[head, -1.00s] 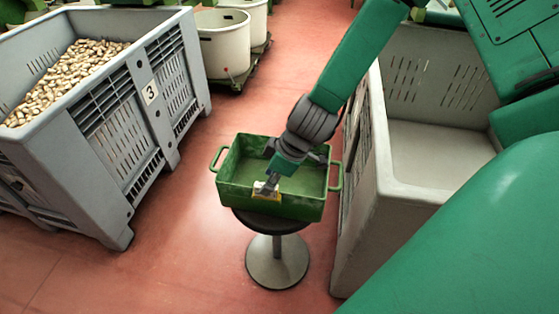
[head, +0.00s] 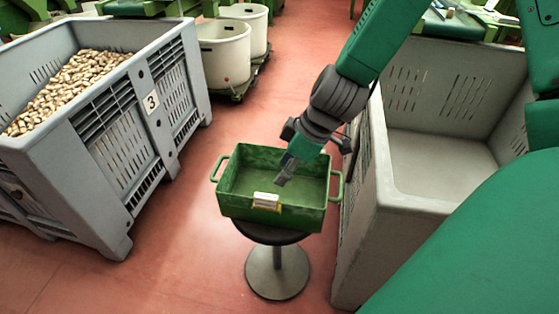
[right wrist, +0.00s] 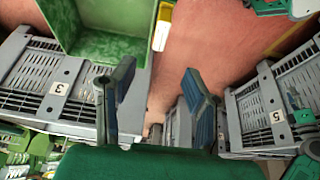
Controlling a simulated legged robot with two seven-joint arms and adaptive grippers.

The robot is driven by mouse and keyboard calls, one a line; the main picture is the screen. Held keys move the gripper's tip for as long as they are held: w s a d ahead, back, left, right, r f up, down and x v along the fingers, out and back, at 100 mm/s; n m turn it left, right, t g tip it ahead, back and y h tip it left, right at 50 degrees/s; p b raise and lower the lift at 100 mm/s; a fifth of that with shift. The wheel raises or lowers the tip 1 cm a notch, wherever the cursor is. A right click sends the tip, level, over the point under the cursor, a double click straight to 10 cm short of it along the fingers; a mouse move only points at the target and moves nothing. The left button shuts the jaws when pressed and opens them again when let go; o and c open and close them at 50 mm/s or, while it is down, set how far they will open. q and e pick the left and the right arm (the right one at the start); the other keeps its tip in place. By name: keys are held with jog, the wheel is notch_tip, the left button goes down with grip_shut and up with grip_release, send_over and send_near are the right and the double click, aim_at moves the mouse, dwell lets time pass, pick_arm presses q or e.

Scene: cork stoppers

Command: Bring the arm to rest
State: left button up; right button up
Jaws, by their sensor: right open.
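My right gripper (head: 284,172) is above the green tray (head: 228,204), which stands on a round dark stool (head: 270,236). The jaws are open and empty. In the right wrist view the two fingers (right wrist: 160,100) stand apart with bare floor between them. A white and yellow label or block (head: 266,201) is at the tray's near rim, apart from the fingers. It also shows in the right wrist view at the tray's edge. The tray looks empty. My left gripper is in neither view.
A grey crate (head: 60,170) marked 3, full of cork stoppers (head: 75,80), stands at left. An empty-looking grey crate (head: 420,195) stands close to the tray's right. White tubs (head: 225,60) stand behind. Red floor is clear between the left crate and the stool.

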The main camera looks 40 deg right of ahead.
jog(key=s+a+f+m+g+h, duration=0.1)
jog(key=s+f+m+g+h, duration=0.2)
jog(key=s+f, duration=1.6)
jog(key=m, duration=0.4)
jog(key=shift+a+f, duration=0.3)
jog(key=shift+a, duration=0.1)
jog(key=shift+c, duration=1)
jog(key=shift+s+d, duration=0.1)
